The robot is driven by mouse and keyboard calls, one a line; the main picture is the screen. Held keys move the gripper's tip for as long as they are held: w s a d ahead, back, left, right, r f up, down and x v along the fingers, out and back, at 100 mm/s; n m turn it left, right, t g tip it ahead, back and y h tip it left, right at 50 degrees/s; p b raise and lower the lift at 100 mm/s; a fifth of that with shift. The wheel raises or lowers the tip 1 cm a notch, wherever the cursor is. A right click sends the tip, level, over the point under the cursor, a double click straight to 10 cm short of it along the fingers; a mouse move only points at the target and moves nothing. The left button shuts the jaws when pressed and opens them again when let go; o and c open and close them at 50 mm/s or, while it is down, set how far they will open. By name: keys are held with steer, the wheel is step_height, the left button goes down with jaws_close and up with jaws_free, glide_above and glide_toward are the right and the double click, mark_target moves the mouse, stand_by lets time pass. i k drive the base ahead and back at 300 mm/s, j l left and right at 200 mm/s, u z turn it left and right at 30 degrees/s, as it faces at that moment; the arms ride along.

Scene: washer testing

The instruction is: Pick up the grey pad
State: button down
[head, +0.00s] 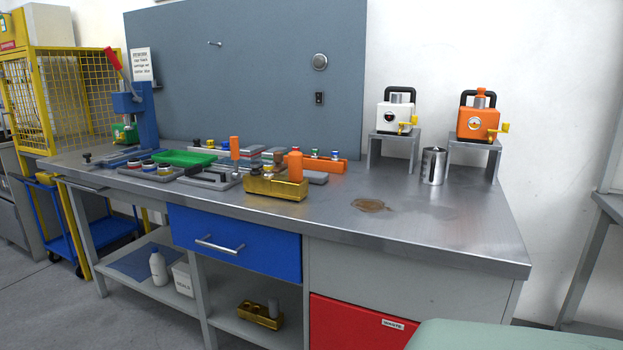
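A flat grey pad (318,178) lies on the steel workbench (440,228), just right of the orange bottle (294,163) and in front of an orange rack (330,164). It is small in the head view, and its left part is hidden behind the bottle and the brass block (276,188). Other flat grey pieces, such as a grey tray (210,180), lie further left, so I cannot be fully sure which is the pad. My gripper is not in view.
A green tray (187,158) and small parts crowd the bench's left half. A brown stain (370,205) marks the clearer right half. A metal jug (433,165) stands before two stands holding a white device (396,112) and an orange device (478,120). A blue drawer (235,243) is below.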

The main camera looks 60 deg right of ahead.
mark_target(313, 177)
steer(key=z, duration=1.75)
